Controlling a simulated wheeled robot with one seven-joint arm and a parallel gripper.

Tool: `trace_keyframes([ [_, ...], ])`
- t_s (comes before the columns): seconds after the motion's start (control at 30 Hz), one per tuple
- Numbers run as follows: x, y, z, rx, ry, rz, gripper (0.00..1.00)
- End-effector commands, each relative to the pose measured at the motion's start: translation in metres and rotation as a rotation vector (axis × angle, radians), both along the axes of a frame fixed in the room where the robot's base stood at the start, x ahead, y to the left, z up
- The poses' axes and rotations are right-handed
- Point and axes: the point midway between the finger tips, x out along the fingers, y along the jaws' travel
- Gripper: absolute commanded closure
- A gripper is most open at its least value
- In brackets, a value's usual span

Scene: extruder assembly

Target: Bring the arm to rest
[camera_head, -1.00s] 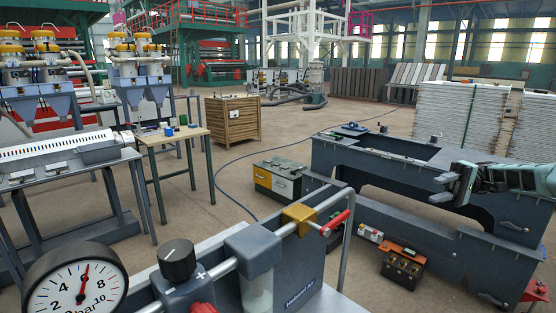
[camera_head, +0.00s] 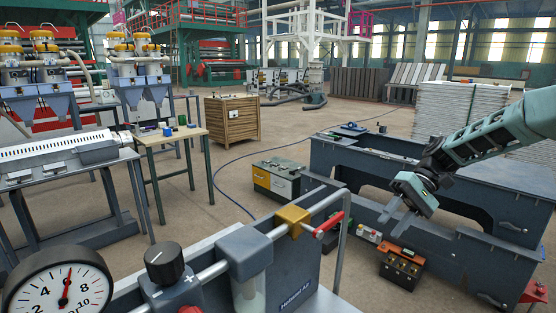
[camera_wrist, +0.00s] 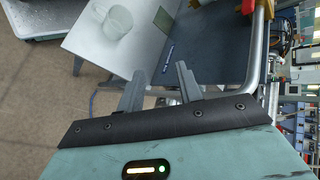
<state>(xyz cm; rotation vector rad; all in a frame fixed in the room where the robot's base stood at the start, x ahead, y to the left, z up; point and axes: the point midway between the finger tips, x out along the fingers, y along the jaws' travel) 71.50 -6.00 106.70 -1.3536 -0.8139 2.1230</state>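My gripper (camera_head: 394,220) hangs at the end of my teal arm, which comes in from the right in the head view. Its fingers point down and to the left, in front of the dark grey machine frame as seen there. In the wrist view, my gripper (camera_wrist: 159,70) shows two grey fingers spread apart with a gap between them. Nothing is held in the gap. Beyond the fingers is a grey metal plate with a pipe beside it, apart from them.
A pressure gauge (camera_head: 62,288), black knob (camera_head: 165,262) and red-handled valve (camera_head: 328,224) stand close in front. The dark grey machine frame (camera_head: 340,165) fills the right side. A toolbox (camera_head: 276,180) and battery-like box (camera_head: 401,268) sit on the floor. Open floor lies left of centre.

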Motion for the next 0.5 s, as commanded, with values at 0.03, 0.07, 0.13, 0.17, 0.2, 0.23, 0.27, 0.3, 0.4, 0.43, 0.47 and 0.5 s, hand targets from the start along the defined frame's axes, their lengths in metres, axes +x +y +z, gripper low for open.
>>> trace_keyframes([
  [0.03, -0.017, 0.006, -0.003, -0.107, -0.024, 0.002, 0.65],
  [0.07, -0.026, 0.006, -0.007, -0.167, -0.043, -0.004, 0.65],
  [0.13, -0.046, 0.003, -0.014, -0.299, -0.093, -0.017, 0.65],
  [0.17, -0.055, 0.0, -0.016, -0.351, -0.118, -0.025, 0.65],
  [0.2, -0.066, -0.004, -0.018, -0.417, -0.153, -0.035, 0.65],
  [0.23, -0.075, -0.008, -0.019, -0.463, -0.183, -0.041, 0.65],
  [0.27, -0.084, -0.012, -0.02, -0.506, -0.213, -0.051, 0.65],
  [0.3, -0.095, -0.018, -0.02, -0.558, -0.254, -0.061, 0.65],
  [0.4, -0.12, -0.032, -0.019, -0.654, -0.348, -0.086, 0.65],
  [0.43, -0.127, -0.035, -0.018, -0.673, -0.373, -0.095, 0.65],
  [0.47, -0.133, -0.038, -0.018, -0.691, -0.397, -0.1, 0.65],
  [0.5, -0.141, -0.042, -0.017, -0.711, -0.427, -0.109, 0.65],
])
